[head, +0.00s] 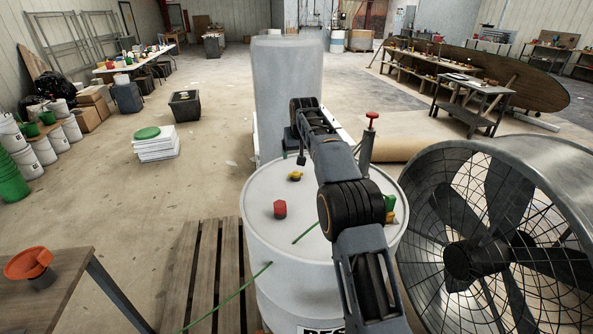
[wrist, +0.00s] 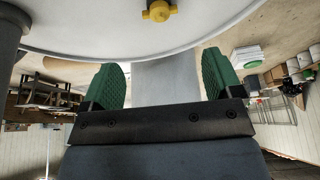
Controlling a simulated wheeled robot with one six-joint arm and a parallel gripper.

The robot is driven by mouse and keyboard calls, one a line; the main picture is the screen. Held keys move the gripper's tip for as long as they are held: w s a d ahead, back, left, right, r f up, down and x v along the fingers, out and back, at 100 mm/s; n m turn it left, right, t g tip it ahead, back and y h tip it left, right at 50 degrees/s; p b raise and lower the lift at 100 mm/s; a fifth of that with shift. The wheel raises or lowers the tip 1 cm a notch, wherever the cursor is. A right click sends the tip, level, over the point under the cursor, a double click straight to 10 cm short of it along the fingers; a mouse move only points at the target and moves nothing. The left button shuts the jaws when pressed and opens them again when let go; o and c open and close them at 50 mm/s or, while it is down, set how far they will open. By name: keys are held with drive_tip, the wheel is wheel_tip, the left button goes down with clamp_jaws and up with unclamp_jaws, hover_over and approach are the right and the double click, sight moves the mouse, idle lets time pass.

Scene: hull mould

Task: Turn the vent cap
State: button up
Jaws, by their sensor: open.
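A white drum (head: 262,240) stands upright in the head view. On its lid are a small yellow winged cap (head: 295,176) near the far side and a red hexagonal cap (head: 280,209) nearer me. No label shows which is the vent cap. The yellow cap is also at the top edge of the wrist view (wrist: 159,11), on the lid. My gripper (wrist: 160,78) is open, its two green pads apart with nothing between them. The pads are clear of the yellow cap. My arm reaches over the lid and hides part of it.
A post with a red knob (head: 371,122) and a green-and-yellow fitting (head: 390,207) stand at the lid's right. A large caged fan (head: 480,240) is close on the right. A tall grey cylinder (head: 287,90) stands behind. A wooden pallet (head: 205,270) is at the left.

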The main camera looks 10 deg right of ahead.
sight(296, 171)
drive_tip(key=p+x, duration=0.2)
drive_tip(key=x, duration=0.9)
drive_tip(key=shift+w+f, duration=0.15)
drive_tip(key=shift+f, duration=0.25)
drive_tip(key=shift+c, duration=0.2)
drive_tip(key=c, duration=0.9)
